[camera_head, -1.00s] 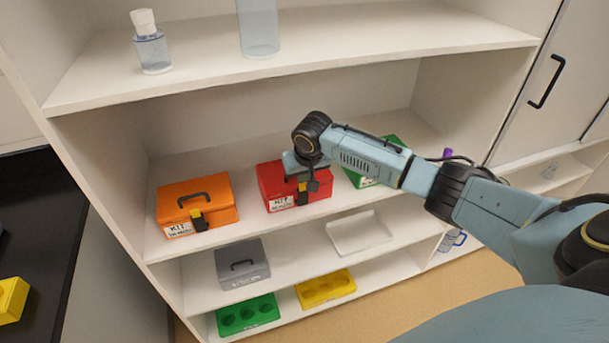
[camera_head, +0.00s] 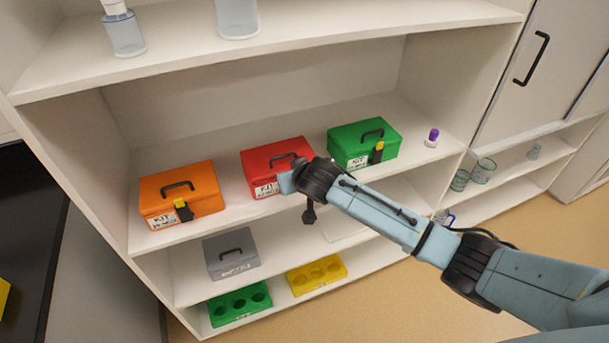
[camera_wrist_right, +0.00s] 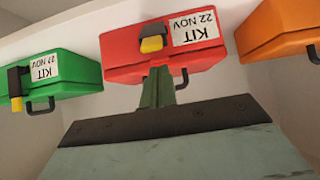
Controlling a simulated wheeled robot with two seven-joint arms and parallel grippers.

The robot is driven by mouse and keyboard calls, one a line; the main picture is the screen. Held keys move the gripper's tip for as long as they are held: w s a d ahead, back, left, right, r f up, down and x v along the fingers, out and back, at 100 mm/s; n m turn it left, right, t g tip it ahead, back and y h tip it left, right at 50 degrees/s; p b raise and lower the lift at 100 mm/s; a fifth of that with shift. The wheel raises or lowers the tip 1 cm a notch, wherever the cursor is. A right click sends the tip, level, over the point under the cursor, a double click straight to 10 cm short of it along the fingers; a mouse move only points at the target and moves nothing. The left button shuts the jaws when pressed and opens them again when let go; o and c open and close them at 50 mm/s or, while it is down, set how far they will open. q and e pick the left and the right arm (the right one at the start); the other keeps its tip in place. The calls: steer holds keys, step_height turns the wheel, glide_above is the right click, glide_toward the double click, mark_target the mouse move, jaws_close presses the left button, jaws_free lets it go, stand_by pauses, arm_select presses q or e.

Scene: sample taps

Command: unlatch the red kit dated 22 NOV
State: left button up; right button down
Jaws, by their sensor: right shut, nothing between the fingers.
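The red kit (camera_head: 272,160) stands on the middle shelf between an orange and a green kit, its lid down. In the right wrist view, which is upside down, the red kit (camera_wrist_right: 200,64) carries a label reading KIT 22 NOV. Its black latch with a yellow tab (camera_wrist_right: 152,43) is on the front beside the label; I cannot tell whether it is fastened. My right gripper (camera_wrist_right: 159,75) is shut and empty, its fingers pointing toward the red kit near the latch; contact is unclear. In the head view my right wrist hides the latch and fingertips. My left gripper is out of view.
The orange kit (camera_head: 180,191) and the green kit (camera_head: 363,141), labelled 27 NOV in the wrist view, flank the red one. A purple-capped bottle (camera_head: 432,138) stands right of the green kit. A grey box (camera_head: 231,252) is below. The upper shelf (camera_head: 300,38) overhangs the kits.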

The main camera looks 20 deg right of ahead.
steer(key=shift+s+d+r+p, duration=0.1)
steer(key=shift+s+d+p, duration=0.05)
steer(key=shift+s+p, duration=0.2)
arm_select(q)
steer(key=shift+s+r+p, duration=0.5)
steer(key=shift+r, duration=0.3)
arm_select(e)
steer(key=shift+s+d, duration=0.1)
steer(key=shift+s, duration=0.45)
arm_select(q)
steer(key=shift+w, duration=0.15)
